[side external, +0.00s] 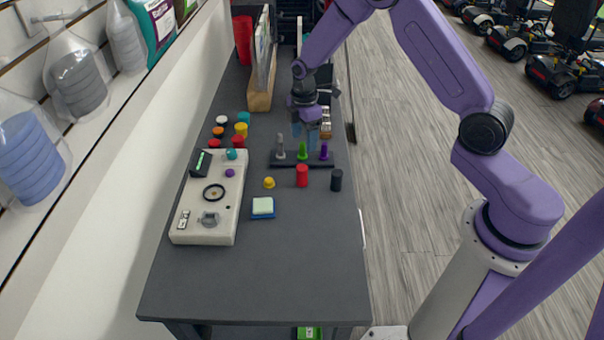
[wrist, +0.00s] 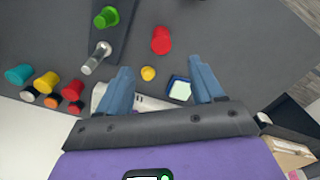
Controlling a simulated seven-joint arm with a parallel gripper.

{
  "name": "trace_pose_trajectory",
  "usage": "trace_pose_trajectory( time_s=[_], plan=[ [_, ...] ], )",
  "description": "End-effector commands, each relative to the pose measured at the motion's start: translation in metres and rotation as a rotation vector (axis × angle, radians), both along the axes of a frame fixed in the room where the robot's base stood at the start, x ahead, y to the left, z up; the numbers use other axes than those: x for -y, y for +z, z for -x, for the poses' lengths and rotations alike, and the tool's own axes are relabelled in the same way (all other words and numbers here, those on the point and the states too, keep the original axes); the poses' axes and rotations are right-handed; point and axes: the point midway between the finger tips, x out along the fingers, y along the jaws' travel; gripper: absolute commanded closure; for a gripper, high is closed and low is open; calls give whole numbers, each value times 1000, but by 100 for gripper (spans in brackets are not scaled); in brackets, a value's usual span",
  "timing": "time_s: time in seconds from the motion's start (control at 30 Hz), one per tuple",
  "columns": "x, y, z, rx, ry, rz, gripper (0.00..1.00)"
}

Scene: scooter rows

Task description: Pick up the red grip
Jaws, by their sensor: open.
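The red grip (side external: 302,176) is a small red cylinder standing upright on the dark table, in front of a black peg rack (side external: 287,164). In the wrist view the red grip (wrist: 161,40) is beyond my fingertips, near the top middle. My gripper (side external: 305,136) points down with blue fingers, behind and above the rack in the side view.
The rack holds a grey peg (side external: 280,147), a green peg (side external: 302,151) and a purple peg (side external: 323,151). A black cylinder (side external: 336,180), yellow knob (side external: 269,183) and blue-edged pad (side external: 263,207) stand nearby. A pale control panel (side external: 207,232) is left. The table front is clear.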

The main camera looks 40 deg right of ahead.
Motion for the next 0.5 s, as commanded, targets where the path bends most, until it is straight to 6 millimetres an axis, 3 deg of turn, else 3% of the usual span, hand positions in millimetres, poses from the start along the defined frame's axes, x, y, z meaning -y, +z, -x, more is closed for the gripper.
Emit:
trace_pose_trajectory(
  time_s=[0.3,0.5],
  plan=[
    [0,-59,1,-3,-2,0,33],
    [0,-83,0,-1,-1,0,33]
  ],
)
